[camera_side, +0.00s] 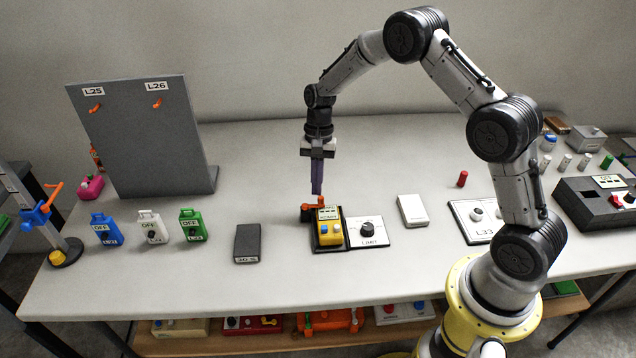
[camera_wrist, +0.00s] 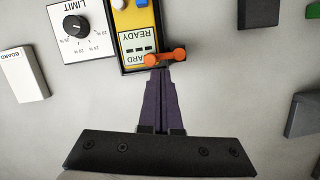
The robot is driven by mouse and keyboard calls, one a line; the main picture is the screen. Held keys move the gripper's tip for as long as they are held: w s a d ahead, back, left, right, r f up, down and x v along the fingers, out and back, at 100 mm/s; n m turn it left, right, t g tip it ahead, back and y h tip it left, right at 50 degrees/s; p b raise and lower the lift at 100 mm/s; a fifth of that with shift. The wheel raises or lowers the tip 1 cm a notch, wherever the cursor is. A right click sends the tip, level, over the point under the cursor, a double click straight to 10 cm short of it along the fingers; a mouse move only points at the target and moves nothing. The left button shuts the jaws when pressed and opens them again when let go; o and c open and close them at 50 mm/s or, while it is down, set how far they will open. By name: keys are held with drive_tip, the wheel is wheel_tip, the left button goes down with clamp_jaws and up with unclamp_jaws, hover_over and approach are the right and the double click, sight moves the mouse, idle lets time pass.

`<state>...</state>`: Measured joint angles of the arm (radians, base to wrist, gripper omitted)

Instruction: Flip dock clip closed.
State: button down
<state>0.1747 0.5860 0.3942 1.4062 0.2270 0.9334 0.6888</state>
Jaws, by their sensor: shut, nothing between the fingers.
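The orange dock clip (camera_side: 313,205) is at the back end of a black dock that holds a yellow device (camera_side: 329,228). In the wrist view the orange clip (camera_wrist: 165,57) is a short bar with round ends, lying across the dock's near edge by the READY label. I cannot tell whether it is latched. My gripper (camera_side: 317,192) points straight down just above the clip, its dark purple fingers pressed together and empty. In the wrist view my gripper's tips (camera_wrist: 160,72) are right beside the clip; whether they touch it is unclear.
A white LIMIT dial panel (camera_side: 367,231) adjoins the dock on the right. A white box (camera_side: 412,210) lies farther right, and a dark grey block (camera_side: 247,243) lies to the left. A grey upright board (camera_side: 140,140) stands back left. The table behind the dock is clear.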

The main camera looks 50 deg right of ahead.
drive_tip(key=d, duration=0.1)
drive_tip(key=w+d, duration=0.1)
drive_tip(key=d, duration=0.2)
drive_tip(key=shift+w, duration=0.35)
drive_tip(key=s+v, duration=0.1)
drive_tip(key=v, duration=0.9)
drive_tip(key=shift+w, duration=0.25)
drive_tip(key=shift+a, duration=0.1)
